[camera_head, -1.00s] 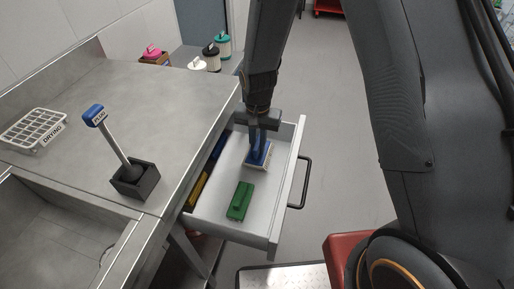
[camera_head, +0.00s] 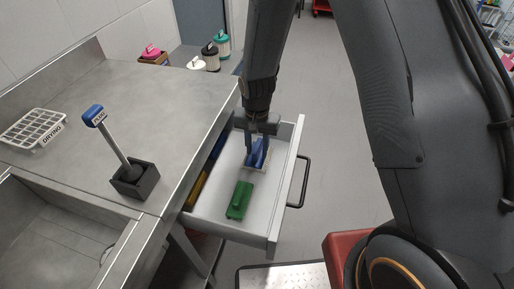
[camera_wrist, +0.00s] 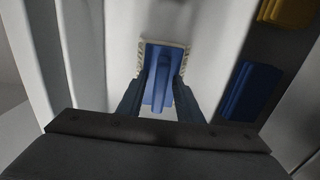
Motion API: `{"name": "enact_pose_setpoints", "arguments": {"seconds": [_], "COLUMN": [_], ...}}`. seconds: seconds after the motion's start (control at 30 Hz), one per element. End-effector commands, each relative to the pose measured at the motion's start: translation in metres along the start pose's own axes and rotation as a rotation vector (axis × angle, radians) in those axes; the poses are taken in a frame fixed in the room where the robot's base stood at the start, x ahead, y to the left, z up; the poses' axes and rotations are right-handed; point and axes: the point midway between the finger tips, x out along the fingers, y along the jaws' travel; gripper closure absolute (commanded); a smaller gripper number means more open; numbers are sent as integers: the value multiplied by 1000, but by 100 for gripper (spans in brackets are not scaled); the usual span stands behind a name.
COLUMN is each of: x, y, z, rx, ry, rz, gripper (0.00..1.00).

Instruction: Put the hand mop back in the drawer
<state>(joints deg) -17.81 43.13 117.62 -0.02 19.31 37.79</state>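The hand mop, blue on top with a pale pad edge, lies in the open drawer (camera_head: 276,217). It shows in the head view (camera_head: 259,152) and in the wrist view (camera_wrist: 160,95). My gripper (camera_head: 260,143) is above the mop and points down into the drawer. In the wrist view its two fingers (camera_wrist: 158,84) are spread, one on each side of the mop's raised blue handle, with gaps between. Part of the mop is hidden by my gripper in the head view.
A green block-like brush (camera_head: 239,200) lies in front of the mop in the drawer. Blue and yellow items (camera_head: 197,189) lie along its left side. The drawer handle (camera_head: 304,182) sticks out right. A plunger (camera_head: 120,150) stands in a black holder on the counter.

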Motion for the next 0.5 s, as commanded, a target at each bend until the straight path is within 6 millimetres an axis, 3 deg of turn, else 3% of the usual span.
{"name": "enact_pose_setpoints", "arguments": {"seconds": [0.17, 0.5], "x": [-18, -80], "y": [-1, -1], "z": [-1, -1], "rx": [0, 0], "ry": [3, 4], "rz": [-2, -3], "gripper": [68, 68]}}
